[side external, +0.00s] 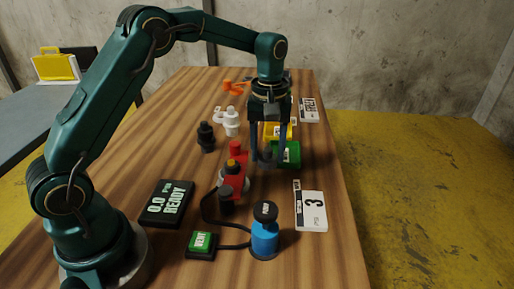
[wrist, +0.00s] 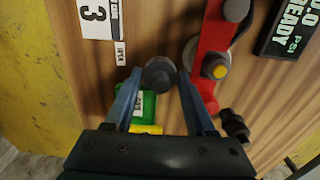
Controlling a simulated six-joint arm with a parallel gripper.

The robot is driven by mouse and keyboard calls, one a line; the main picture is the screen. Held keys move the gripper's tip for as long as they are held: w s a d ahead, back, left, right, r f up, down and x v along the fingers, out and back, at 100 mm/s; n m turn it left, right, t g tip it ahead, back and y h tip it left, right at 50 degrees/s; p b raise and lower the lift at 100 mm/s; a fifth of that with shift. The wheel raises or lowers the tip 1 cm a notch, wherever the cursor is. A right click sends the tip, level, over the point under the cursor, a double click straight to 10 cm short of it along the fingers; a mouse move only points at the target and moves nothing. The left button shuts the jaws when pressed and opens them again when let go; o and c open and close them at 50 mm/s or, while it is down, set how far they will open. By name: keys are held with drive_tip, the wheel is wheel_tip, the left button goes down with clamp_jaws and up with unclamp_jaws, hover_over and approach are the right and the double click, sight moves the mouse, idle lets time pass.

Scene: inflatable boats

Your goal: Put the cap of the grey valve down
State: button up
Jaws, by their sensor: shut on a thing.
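My gripper (side external: 266,160) is shut on a dark grey round cap (wrist: 160,74), which sits between the two fingertips in the wrist view. In the side view the cap is mostly hidden by the fingers, which hang just left of a green tray (side external: 291,153). I cannot tell whether the cap touches anything below. A dark valve (side external: 206,136) stands on the table to the left; it also shows in the wrist view (wrist: 235,126). A white valve (side external: 231,122) stands behind it. I cannot tell which one is the grey valve.
A red fixture (side external: 236,180) with a yellow-topped piece stands close to my gripper. A yellow tray (side external: 279,131) lies behind the green one. A blue pump (side external: 265,238), a green-topped button box (side external: 201,243), a display (side external: 166,204) and a number card (side external: 311,211) lie nearer.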

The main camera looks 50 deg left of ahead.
sight(280, 189)
drive_tip(key=d+f, duration=0.1)
drive_tip(key=w+d+f, duration=0.1)
drive_tip(key=d, duration=0.1)
drive_tip(key=shift+w, duration=0.15)
drive_tip(key=shift+f, duration=2)
drive_tip(key=shift+f, duration=0.15)
drive_tip(key=o, duration=1.3)
